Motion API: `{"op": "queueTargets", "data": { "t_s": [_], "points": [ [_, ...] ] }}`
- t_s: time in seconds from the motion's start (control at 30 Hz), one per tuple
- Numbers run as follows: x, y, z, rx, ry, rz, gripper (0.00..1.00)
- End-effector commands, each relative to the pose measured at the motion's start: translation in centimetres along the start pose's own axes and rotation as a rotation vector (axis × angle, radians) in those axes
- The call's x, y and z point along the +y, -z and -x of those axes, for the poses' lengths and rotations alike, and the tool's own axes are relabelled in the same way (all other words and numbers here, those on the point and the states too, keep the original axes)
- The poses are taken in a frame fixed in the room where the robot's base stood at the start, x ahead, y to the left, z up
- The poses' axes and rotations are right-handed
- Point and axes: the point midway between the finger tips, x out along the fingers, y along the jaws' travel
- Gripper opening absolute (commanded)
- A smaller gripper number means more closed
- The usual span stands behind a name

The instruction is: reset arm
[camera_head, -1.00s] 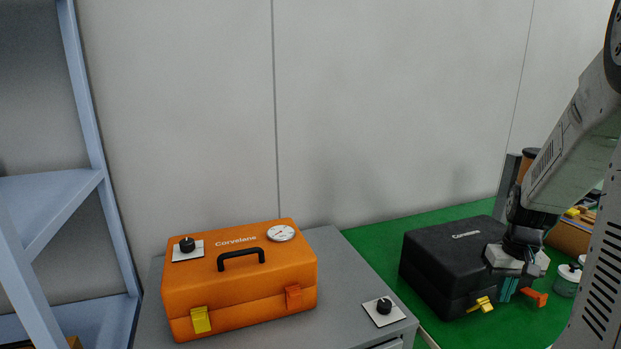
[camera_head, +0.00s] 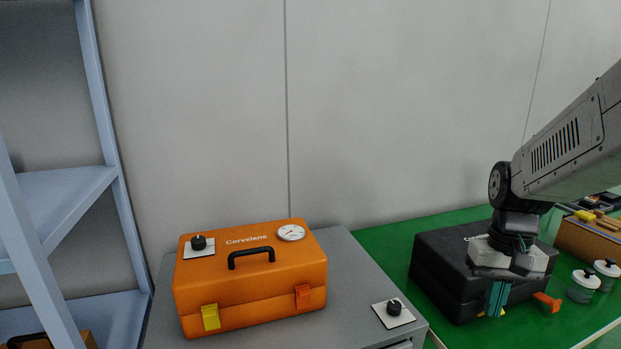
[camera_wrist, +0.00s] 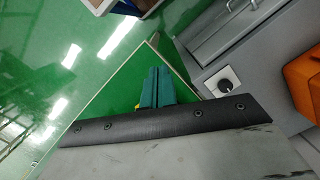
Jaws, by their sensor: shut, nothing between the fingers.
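My gripper (camera_head: 497,298) is in front of the black case (camera_head: 437,281) on the green table, at the right of the head view. Its teal fingers are together and hold nothing. They also show in the wrist view (camera_wrist: 156,86), pointing down past the green table corner. My arm comes in from the right edge of the head view and hides part of the black case's lid and front. I cannot tell whether the fingers touch the case.
An orange toolbox (camera_head: 250,282) and a knob on a white plate (camera_head: 394,312) sit on the grey cabinet (camera_head: 345,270). Lidded jars (camera_head: 583,284) and a wooden box (camera_head: 590,243) are on the green table (camera_head: 385,238). A blue shelf frame (camera_head: 112,150) stands at left.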

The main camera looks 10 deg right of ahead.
Motion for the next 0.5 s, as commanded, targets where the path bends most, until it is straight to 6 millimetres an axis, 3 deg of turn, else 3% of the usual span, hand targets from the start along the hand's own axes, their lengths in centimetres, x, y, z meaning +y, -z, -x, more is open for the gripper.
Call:
{"op": "queueTargets", "data": {
  "t_s": [0.1,0.3,0.5],
  "points": [
    [-3.8,-4.1,1.9,0.034,-0.019,0.087,0.0],
    [-7.8,-10.3,3.6,0.115,-0.033,0.252,0.0],
    [-10.0,-13.6,4.7,0.218,-0.024,0.406,0.0]
  ]
}}
